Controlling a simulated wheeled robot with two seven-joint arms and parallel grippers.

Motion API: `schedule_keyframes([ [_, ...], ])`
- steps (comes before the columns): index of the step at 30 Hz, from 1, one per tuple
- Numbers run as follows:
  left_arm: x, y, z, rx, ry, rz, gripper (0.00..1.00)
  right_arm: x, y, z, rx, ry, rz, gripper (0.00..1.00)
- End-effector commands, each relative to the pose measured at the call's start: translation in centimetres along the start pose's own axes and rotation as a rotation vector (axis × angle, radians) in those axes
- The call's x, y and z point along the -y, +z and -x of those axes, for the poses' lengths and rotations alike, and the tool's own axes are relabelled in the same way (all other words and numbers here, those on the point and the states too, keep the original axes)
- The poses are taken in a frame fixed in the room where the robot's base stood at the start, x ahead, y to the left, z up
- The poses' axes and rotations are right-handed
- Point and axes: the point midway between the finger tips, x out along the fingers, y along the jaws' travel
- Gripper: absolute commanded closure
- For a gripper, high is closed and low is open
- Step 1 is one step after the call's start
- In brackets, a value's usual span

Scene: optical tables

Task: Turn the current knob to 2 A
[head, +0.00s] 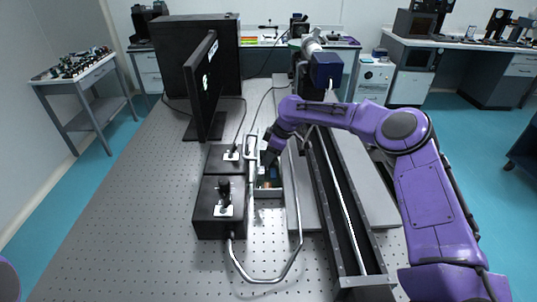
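A small grey-framed instrument (268,193) with a dark, partly greenish front stands mid-table, just right of two black boxes. It may be the unit that carries the current knob, but no knob or setting can be made out on it. My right gripper (268,160), dark and small in the head view, points down at the instrument's upper part. The gripper covers part of it, and contact cannot be told. Its fingers are too small and dark to show whether they are open. My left gripper is out of view.
The black boxes (208,222) carry small dark fittings on top. A bent metal tube (264,281) loops in front. A monitor (205,85) stands behind left, and a long black rail (335,200) runs along the right. The perforated table (135,200) is clear at left.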

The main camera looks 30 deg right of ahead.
Motion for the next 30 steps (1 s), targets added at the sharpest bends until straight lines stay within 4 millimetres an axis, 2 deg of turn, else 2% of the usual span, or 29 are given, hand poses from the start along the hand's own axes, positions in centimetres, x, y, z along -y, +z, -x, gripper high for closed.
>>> schedule_keyframes([
  [5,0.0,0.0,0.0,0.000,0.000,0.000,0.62,0.0,0.0,0.0,0.000,0.000,0.000,0.62],
  [9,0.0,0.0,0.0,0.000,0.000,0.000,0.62,0.0,0.0,0.0,0.000,0.000,0.001,1.00],
  [14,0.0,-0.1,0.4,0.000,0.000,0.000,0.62,0.1,-0.1,0.2,0.001,0.007,-0.015,1.00],
  [22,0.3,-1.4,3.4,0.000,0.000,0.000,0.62,0.3,-0.3,0.5,0.005,0.117,-0.279,1.00],
  [25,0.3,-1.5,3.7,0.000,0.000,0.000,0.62,0.3,-0.2,0.2,0.003,0.143,-0.346,1.00],
  [30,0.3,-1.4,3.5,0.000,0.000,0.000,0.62,0.3,-0.1,-0.1,0.000,0.150,-0.364,1.00],
])
